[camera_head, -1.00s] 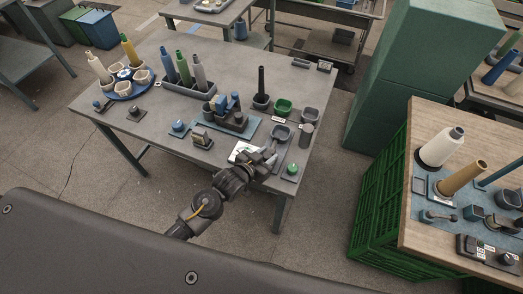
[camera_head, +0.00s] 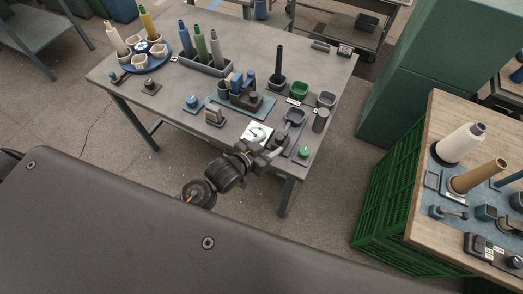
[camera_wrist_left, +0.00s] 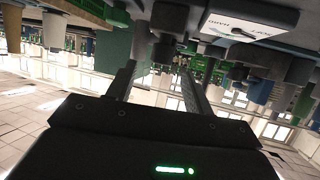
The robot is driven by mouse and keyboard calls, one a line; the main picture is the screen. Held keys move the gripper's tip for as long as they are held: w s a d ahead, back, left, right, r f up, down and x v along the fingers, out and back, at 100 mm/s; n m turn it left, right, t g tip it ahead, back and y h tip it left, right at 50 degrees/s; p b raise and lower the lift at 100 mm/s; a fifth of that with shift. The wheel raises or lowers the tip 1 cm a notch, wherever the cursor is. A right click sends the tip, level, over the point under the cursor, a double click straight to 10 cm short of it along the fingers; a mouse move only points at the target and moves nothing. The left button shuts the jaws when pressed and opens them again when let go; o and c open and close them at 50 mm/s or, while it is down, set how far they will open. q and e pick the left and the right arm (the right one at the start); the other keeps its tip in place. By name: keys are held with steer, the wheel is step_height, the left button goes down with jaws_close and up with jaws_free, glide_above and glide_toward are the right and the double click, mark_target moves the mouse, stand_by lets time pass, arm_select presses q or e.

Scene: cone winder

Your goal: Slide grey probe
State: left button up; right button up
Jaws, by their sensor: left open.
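My left gripper (camera_head: 273,153) is at the near edge of the grey workbench (camera_head: 262,30), just in front of a white dial card (camera_head: 256,132). It is open, with nothing seen between its fingers. The left wrist view shows its two fingers (camera_wrist_left: 158,85) apart, pointing at the bench fittings. A grey block with a white "HARD" label (camera_wrist_left: 240,24) is above them there, and dark grey knob-like parts (camera_wrist_left: 163,48) show beyond the fingertips. I cannot tell for sure which part is the grey probe. My right gripper is not in view.
A grey tray (camera_head: 293,117), a grey cylinder (camera_head: 320,121) and a green button (camera_head: 304,151) are right of the gripper. A blue fixture (camera_head: 243,88) and a rack of cones (camera_head: 207,66) stand behind. A wooden-topped table (camera_head: 425,190) is at right.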

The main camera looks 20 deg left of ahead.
arm_select(q)
steer(key=shift+v, duration=2.15)
